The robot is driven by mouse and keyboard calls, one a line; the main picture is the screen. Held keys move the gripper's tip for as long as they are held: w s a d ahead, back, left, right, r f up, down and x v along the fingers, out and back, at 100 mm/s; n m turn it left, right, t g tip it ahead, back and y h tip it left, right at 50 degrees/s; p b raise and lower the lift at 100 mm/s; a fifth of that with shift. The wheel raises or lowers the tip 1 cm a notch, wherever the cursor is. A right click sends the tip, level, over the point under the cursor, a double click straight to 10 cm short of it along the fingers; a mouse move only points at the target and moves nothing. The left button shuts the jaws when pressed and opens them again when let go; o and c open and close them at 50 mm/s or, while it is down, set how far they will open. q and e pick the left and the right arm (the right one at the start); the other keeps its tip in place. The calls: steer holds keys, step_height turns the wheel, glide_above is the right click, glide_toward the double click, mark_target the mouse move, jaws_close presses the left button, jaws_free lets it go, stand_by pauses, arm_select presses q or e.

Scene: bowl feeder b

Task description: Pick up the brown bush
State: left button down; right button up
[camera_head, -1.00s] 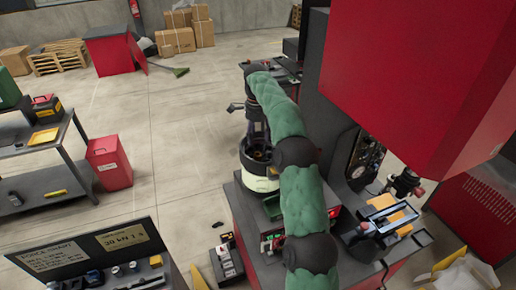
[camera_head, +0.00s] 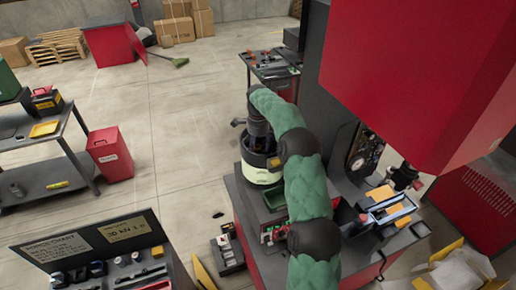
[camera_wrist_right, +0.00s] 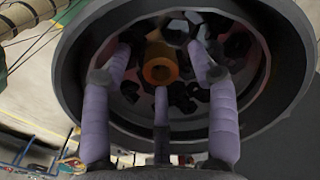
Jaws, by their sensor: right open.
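The brown bush (camera_wrist_right: 160,64) is a short orange-brown ring with a hole. It lies in the dark bowl (camera_wrist_right: 75,60) among several black nuts or similar parts. My right gripper (camera_wrist_right: 159,78) is open, its purple-grey fingers reaching into the bowl on either side of the bush, with a third finger just below it in the picture. I cannot tell whether any finger touches the bush. In the head view the bowl feeder (camera_head: 261,174) has a pale band, and my right gripper (camera_head: 262,146) points down into it; its fingertips and the bush are hidden there. My left gripper is not in view.
The bowl's high wall surrounds the fingers. A large red machine housing (camera_head: 415,70) overhangs to the right. A tray with yellow blocks (camera_head: 388,211) stands right of my arm. A red bin (camera_head: 110,155) and open floor lie to the left.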

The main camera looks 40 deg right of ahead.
steer(key=shift+w+f, duration=0.1)
steer(key=shift+f, duration=0.2)
jaws_close()
steer(key=shift+r, duration=0.15)
